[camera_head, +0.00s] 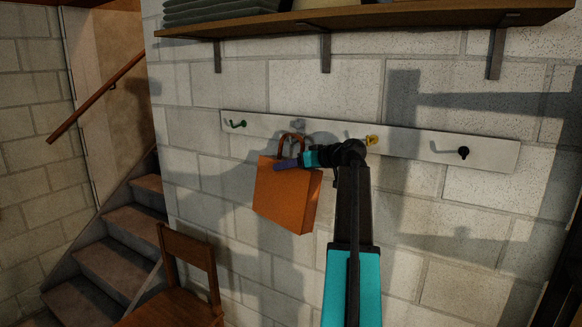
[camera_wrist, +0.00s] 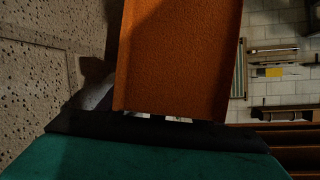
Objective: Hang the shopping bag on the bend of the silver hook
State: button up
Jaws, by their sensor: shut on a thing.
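The orange-brown shopping bag (camera_head: 284,196) is off the floor in front of the wall, with its looped handle (camera_head: 292,140) up and its body slightly tilted. My gripper (camera_head: 287,164) is shut on the bag near its top, at the base of the handle. In the wrist view the bag (camera_wrist: 180,60) fills the middle, right beyond my gripper (camera_wrist: 165,118). A dim grey shape on the white rail, just above the handle, seems to be the silver hook (camera_head: 298,123). Its bend is hard to make out. I cannot tell whether the handle touches it.
A wooden shelf (camera_head: 400,20) runs above. A wooden chair (camera_head: 185,270) and stairs (camera_head: 110,245) are at lower left.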

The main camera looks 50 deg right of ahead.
jog(key=shift+d+f+b, duration=0.1)
jog(key=shift+f+b, duration=0.25)
jog(key=shift+f, duration=0.15)
dwell(0.5)
jog(key=o, duration=1.7)
jog(key=shift+o, duration=0.2)
jog(key=shift+s, duration=0.1)
jog(key=shift+b+v, duration=1.1)
jog(key=shift+v, duration=2.6)
